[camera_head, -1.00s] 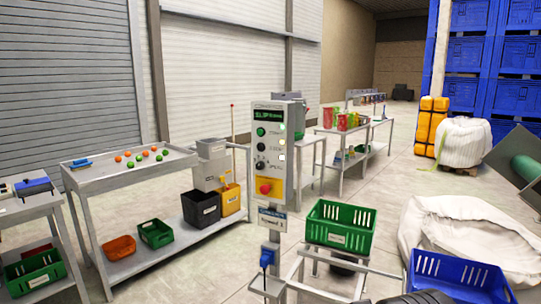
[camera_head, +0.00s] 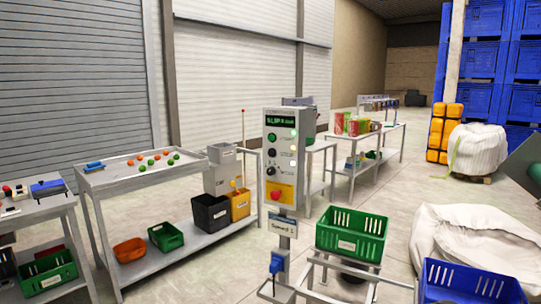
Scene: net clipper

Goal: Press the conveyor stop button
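The control panel (camera_head: 286,128) is a grey box on a post in the middle of the view. It has a green-lit display at the top and several small round controls below. A red mushroom button (camera_head: 276,195) sits on a yellow plate (camera_head: 288,193) at the panel's lower part; I take it as the stop button. Nothing touches it. A green button (camera_head: 271,138) and dark knobs are above it. A label plate (camera_head: 282,225) and a blue device (camera_head: 277,263) are on the post below. My gripper is not in view.
A green crate (camera_head: 351,233) and a blue crate (camera_head: 472,281) stand right of the post. A white sack (camera_head: 470,240) lies behind them. A sorting table (camera_head: 110,180) with small balls stands left. Floor is free between the table and post.

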